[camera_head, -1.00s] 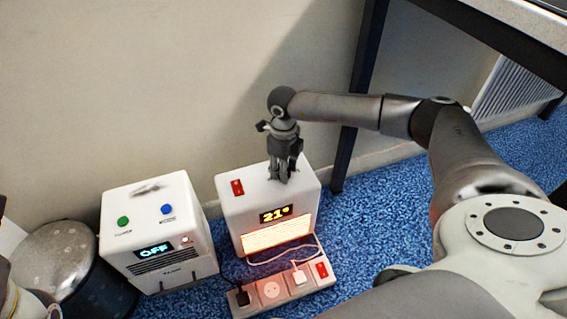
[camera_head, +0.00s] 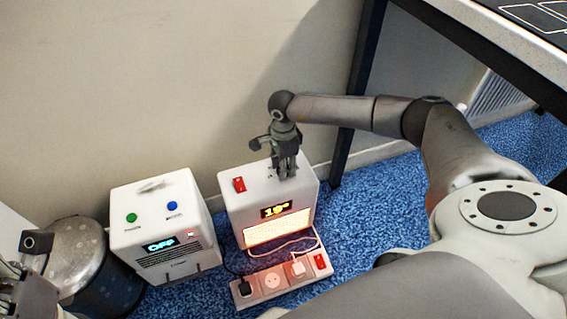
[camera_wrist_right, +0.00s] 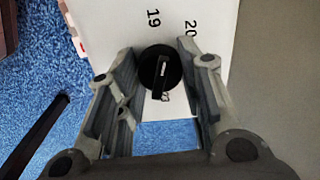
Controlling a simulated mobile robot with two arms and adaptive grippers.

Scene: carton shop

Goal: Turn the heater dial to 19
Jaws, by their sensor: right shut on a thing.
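The heater (camera_head: 240,206) is a white box on the floor by the wall, its front grille glowing. Its display (camera_head: 275,210) shows a yellow number starting with 1; the second digit is hard to read. My right gripper (camera_head: 286,174) points down onto the heater's top. In the right wrist view the fingers are either side of the black round dial (camera_wrist_right: 160,68), shut on it. The printed numbers 19 (camera_wrist_right: 153,18) and 20 (camera_wrist_right: 190,28) show beyond the dial. In the head view the dial is hidden. Part of my left gripper (camera_head: 22,290) shows at the lower left edge.
A white box (camera_head: 160,225) with green and blue buttons and an OFF display stands left of the heater. A power strip (camera_head: 271,282) with plugs lies in front. A metal bin (camera_head: 75,255) is far left. A dark table leg (camera_head: 357,100) rises behind right.

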